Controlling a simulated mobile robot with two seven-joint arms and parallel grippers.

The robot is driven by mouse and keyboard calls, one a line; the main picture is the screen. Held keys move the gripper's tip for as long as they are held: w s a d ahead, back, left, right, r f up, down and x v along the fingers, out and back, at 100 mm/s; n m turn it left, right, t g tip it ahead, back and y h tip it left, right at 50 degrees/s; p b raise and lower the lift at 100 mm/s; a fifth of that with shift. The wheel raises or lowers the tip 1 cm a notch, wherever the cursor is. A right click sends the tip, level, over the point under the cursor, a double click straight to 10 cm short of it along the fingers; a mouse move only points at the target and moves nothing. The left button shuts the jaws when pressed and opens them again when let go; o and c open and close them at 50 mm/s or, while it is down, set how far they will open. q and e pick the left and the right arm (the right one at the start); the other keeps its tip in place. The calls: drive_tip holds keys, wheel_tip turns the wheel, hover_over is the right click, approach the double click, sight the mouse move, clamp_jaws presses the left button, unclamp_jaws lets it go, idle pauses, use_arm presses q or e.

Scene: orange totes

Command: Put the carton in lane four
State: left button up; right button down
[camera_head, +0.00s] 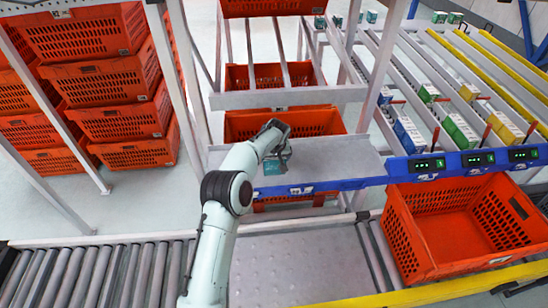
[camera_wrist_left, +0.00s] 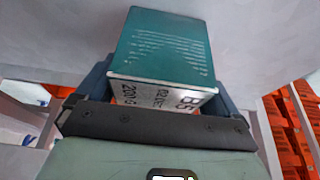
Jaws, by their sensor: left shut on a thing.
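A teal carton (camera_wrist_left: 165,48) with a white printed end face is between the fingers of my left gripper (camera_wrist_left: 160,88) in the left wrist view. In the head view my left gripper (camera_head: 279,150) is shut on the carton (camera_head: 273,168), over the grey shelf behind the blue rail; I cannot tell whether the carton touches the shelf. Sloped lanes (camera_head: 440,80) run back at the upper right, holding blue-white, green-white and yellow-white cartons. No lane number can be read. My right gripper is not in view.
A blue rail (camera_head: 358,183) with lit displays crosses the lane fronts. An empty orange tote (camera_head: 420,240) stands below it at the right. Stacked orange totes (camera_head: 90,80) stand at the left. A roller conveyor (camera_head: 85,275) runs along the front. Red dividers stand between lane mouths.

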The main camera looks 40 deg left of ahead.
use_arm(q)
drive_tip(key=shift+f, duration=0.1)
drive_tip(key=o, duration=0.8)
